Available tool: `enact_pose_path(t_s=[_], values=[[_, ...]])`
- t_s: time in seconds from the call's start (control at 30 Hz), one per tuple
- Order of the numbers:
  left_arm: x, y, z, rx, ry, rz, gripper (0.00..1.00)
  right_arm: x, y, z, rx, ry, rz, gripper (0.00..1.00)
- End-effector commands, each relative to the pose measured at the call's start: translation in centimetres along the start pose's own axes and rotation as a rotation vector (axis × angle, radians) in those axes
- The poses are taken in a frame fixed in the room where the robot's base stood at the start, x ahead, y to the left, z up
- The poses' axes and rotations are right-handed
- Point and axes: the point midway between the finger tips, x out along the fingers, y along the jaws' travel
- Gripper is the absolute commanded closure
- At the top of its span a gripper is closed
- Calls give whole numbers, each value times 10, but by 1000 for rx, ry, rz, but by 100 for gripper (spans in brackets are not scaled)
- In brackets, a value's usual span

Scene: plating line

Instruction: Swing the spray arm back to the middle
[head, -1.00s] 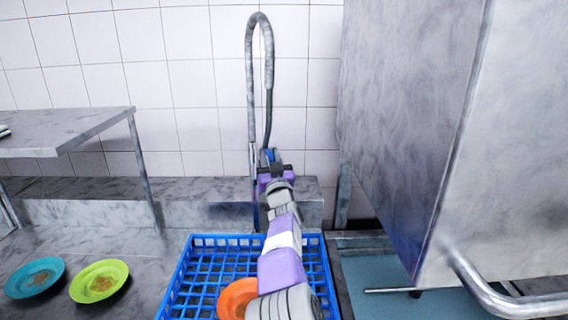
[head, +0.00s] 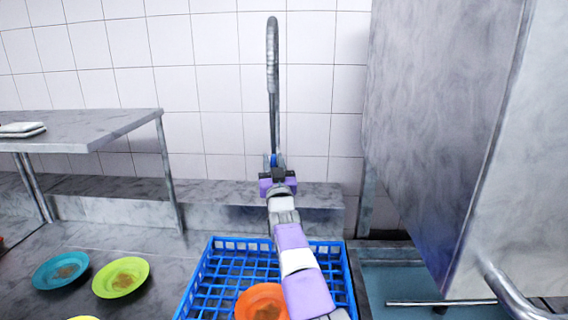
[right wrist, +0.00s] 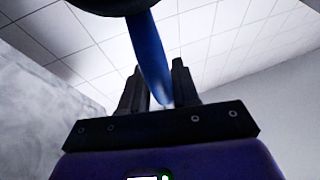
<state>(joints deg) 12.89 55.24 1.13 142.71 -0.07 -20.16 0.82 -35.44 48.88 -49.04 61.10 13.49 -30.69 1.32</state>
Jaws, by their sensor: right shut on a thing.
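The spray arm (head: 272,75) is a grey hose arch standing behind the blue rack, against the tiled wall. It looks nearly edge-on, as one upright line. My right gripper (head: 275,168) is at its lower end, shut on the blue spray handle (head: 273,160). In the right wrist view the blue handle (right wrist: 148,55) runs down between the dark fingers of my right gripper (right wrist: 157,90). A dark round part (right wrist: 110,4) sits above the handle there. My right arm hides the foot of the spray arm. My left gripper is not in view.
A blue rack (head: 215,262) with an orange plate (head: 262,302) lies under my right arm. Blue (head: 60,270) and green (head: 121,277) plates stand on the counter at left. A large metal machine hood (head: 440,130) stands close on the right. A shelf (head: 75,130) is at left.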

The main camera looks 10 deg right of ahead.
Motion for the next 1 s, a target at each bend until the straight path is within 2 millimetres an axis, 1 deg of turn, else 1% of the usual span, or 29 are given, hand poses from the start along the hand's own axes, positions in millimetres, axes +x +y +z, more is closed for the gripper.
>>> enact_pose_path(t_s=[0.03, 0.27, 0.3, 0.37, 0.77, 0.87, 1.0], values=[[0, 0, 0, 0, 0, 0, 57, 0, -10, -2, 3, 3, -15, 100], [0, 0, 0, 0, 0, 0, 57, 0, -9, -3, 2, 5, -14, 100], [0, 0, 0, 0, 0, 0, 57, 0, -8, -3, 2, 5, -14, 63], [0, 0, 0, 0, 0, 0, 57, 0, -8, -3, 2, 5, -13, 55], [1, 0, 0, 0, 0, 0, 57, -2, -1, -2, 0, 4, -3, 55], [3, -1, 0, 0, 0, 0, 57, -7, -2, -2, 2, 3, -4, 55], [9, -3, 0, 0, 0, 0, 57, -22, -2, -1, 3, 2, -4, 55]])
